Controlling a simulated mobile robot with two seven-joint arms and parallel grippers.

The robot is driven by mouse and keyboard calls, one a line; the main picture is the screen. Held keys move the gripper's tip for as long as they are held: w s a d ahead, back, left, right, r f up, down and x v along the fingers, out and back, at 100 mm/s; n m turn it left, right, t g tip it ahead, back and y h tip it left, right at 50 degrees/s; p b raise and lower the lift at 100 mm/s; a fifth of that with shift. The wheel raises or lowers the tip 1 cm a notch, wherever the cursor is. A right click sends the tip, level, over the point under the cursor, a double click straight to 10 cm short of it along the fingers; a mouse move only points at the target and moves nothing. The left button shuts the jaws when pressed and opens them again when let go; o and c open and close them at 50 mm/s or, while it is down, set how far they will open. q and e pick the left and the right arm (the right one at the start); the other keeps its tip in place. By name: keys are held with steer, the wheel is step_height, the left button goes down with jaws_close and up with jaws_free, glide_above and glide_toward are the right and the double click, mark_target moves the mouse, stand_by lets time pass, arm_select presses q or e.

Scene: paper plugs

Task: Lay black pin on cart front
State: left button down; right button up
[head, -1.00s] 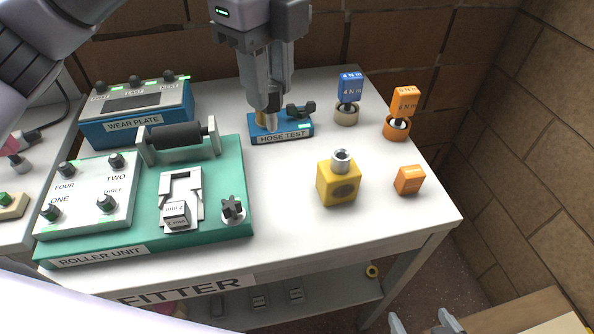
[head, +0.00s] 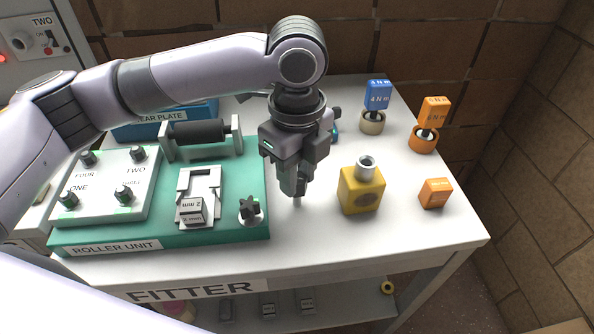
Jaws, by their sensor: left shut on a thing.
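My left gripper (head: 299,192) is shut and points straight down over the white cart top (head: 330,238), between the roller unit and the yellow block. A small thing, taken as the black pin (head: 297,202), is between its fingers. Only a short pale tip shows below them; the rest is hidden, so I cannot confirm its colour. I cannot tell whether the tip touches the cart top. The cart front edge carries a FITTER label (head: 196,291). My right gripper is not in view.
The green roller unit (head: 255,225) stands left of the gripper, with a dark star knob (head: 249,207). The yellow block (head: 361,190) is close on the right. An orange cube (head: 435,193) stands further right. The cart top in front of the gripper is clear.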

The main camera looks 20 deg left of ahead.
arm_select(q)
steer(key=shift+f, duration=0.15)
steer(key=c, duration=0.8)
jaws_free()
steer(key=shift+r, duration=0.4)
step_height(320, 180, up, 12)
steer(key=shift+f+p, duration=0.15)
steer(key=shift+p, duration=0.4)
